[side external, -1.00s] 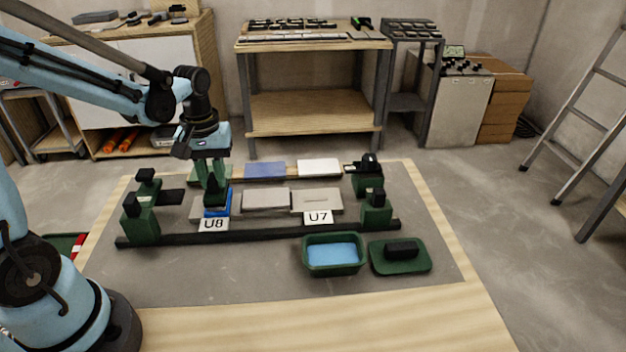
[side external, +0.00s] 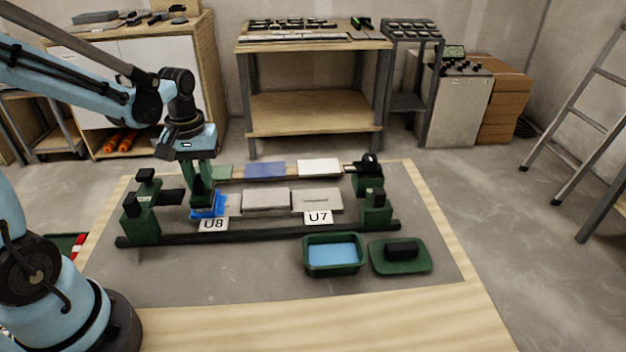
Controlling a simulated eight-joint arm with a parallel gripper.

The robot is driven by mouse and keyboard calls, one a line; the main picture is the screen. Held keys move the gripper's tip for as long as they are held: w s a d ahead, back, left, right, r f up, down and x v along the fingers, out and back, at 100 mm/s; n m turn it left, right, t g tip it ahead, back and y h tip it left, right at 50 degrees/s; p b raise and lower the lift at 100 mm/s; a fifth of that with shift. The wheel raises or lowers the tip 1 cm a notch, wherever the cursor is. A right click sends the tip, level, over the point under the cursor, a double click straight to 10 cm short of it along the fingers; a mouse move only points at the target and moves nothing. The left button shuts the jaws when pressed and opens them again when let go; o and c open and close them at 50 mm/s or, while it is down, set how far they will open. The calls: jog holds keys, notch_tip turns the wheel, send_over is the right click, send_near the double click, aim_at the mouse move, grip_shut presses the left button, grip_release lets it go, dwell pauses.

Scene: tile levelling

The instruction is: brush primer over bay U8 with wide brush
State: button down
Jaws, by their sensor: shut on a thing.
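My gripper (side external: 200,188) points down behind the U8 label (side external: 213,225), at the left of the row of bays. It is shut on the wide brush (side external: 208,207), whose low end shows blue just under the fingers. The brush is down at bay U8 and looks in contact with it, though the exact contact is hard to see. The surface of bay U8 (side external: 233,204) is mostly hidden by the brush and fingers; a pale strip shows to the right. A green tray (side external: 333,268) holding light blue primer (side external: 333,252) stands at the front.
A green holder with a black block (side external: 401,250) stands right of the tray. Grey tiles (side external: 266,199) lie right of U8, by the U7 label (side external: 318,217). Green clamp posts (side external: 140,217) flank the row, with a dark rail (side external: 260,235) in front. The front-left mat is clear.

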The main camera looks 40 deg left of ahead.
jog(key=shift+w+d, duration=1.85)
jog(key=shift+s+a, duration=2.05)
jog(key=shift+r, duration=4)
jog(key=shift+d, duration=0.1)
